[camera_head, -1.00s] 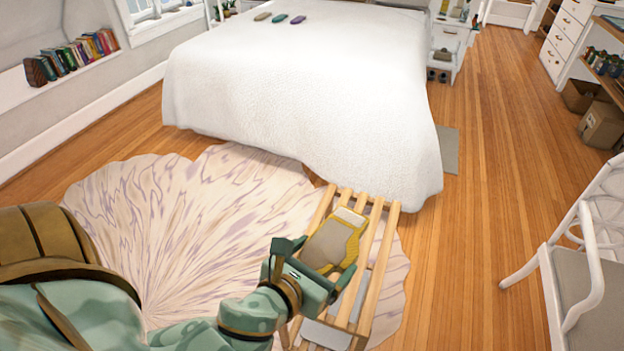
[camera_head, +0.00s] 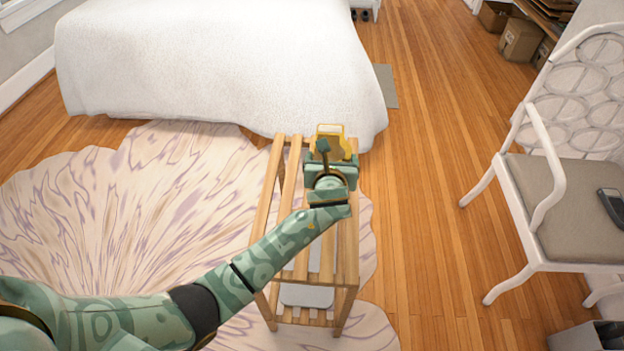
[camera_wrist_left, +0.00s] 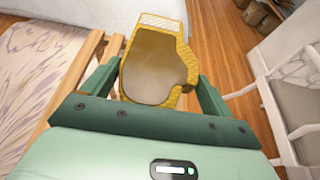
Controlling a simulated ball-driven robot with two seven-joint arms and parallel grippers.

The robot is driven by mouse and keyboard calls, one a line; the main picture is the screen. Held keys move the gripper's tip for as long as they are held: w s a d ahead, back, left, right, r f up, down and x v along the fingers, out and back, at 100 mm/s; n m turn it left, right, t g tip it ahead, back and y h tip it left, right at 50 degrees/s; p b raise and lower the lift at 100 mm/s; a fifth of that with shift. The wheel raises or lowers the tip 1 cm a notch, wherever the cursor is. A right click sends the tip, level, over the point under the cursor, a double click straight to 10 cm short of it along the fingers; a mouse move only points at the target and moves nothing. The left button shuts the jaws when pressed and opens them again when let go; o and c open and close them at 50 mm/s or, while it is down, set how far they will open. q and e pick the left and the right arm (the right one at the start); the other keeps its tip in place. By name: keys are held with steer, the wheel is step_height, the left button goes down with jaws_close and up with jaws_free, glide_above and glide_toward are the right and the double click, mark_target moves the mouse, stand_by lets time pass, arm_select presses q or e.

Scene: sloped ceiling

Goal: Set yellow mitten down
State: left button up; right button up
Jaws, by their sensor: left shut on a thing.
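The yellow mitten (camera_head: 330,142) has a grey-beige face and a pale cuff, which show clearly in the left wrist view (camera_wrist_left: 152,66). My left gripper (camera_head: 330,162) is shut on the mitten, one finger on each side of it. In the head view the gripper and mitten are over the far end of a slatted wooden rack (camera_head: 283,190). The gripper hides part of the mitten. I cannot tell whether the mitten touches the slats. My right gripper is not in view.
A grey item (camera_head: 306,295) lies on the rack's lower shelf. A white-covered bed (camera_head: 210,65) stands just beyond the rack. A shell-shaped rug (camera_head: 100,210) lies under and left of it. A white chair (camera_head: 560,200) with a dark object on its seat stands right. Wooden floor (camera_head: 420,230) between is clear.

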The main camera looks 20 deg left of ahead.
arm_select(q)
steer(key=a+f+b, duration=0.1)
steer(key=w+a+f+b, duration=0.1)
steer(key=a+f, duration=0.1)
steer(key=a+f+b, duration=0.1)
steer(key=f, duration=0.1)
steer(key=shift+w+a+f, duration=0.25)
steer(key=shift+w+a, duration=0.05)
steer(key=shift+w+a+f+b, duration=0.15)
steer(key=shift+a+f+b, duration=0.2)
steer(key=shift+a, duration=0.05)
steer(key=f+b, duration=0.3)
steer(key=f, duration=0.1)
steer(key=shift+a, duration=0.3)
steer(key=shift+w, duration=0.1)
steer(key=shift+r, duration=0.25)
steer(key=o, duration=0.8)
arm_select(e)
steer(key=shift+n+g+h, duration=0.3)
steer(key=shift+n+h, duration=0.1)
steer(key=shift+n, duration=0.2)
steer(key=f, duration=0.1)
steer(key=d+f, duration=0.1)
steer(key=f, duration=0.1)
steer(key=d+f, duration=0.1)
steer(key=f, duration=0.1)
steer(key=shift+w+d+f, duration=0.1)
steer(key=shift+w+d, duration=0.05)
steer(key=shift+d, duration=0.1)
